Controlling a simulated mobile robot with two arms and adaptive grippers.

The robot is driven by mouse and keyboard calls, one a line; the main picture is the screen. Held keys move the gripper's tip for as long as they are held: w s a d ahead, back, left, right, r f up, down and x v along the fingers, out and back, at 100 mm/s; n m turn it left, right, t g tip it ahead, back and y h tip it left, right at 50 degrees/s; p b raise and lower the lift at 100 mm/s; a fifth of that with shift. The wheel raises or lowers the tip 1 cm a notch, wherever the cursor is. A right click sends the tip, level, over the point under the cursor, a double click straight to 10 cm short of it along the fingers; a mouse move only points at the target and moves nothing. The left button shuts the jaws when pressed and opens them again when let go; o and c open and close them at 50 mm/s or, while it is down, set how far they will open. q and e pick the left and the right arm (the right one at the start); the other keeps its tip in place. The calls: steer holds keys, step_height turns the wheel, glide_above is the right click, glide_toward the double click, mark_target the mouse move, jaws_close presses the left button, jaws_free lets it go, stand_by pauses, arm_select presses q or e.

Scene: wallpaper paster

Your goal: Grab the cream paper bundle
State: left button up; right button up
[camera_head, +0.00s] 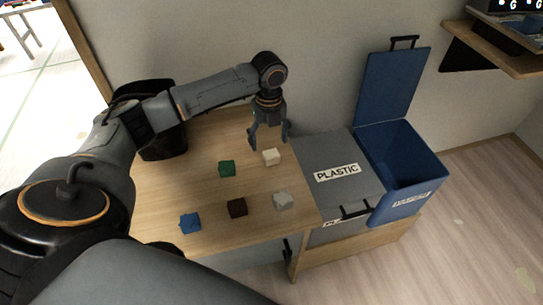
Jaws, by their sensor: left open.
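The cream paper bundle (271,157) lies on the wooden table (165,195) near its right edge, at the back of a group of small bundles. My left gripper (270,146) points down just above and behind the cream bundle. Its fingers are open with nothing between them. From this angle I cannot tell whether the fingertips touch the bundle. My right gripper is not in the head view.
Right of the table stand a closed grey bin labelled PLASTIC (319,164) and an open blue bin (424,178). A wall is behind.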

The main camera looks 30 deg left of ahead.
mark_target(271, 154)
arm_select(q)
steer(key=shift+s+d+f, duration=0.1)
steer(key=shift+d+f, duration=0.05)
steer(key=shift+f, duration=0.6)
step_height(271, 154, down, 4)
steer(key=shift+d+r, duration=0.1)
steer(key=shift+r, duration=0.15)
steer(key=shift+w+f, duration=0.15)
steer(key=shift+w, duration=0.05)
steer(key=c, duration=0.9)
steer(key=shift+c, duration=0.4)
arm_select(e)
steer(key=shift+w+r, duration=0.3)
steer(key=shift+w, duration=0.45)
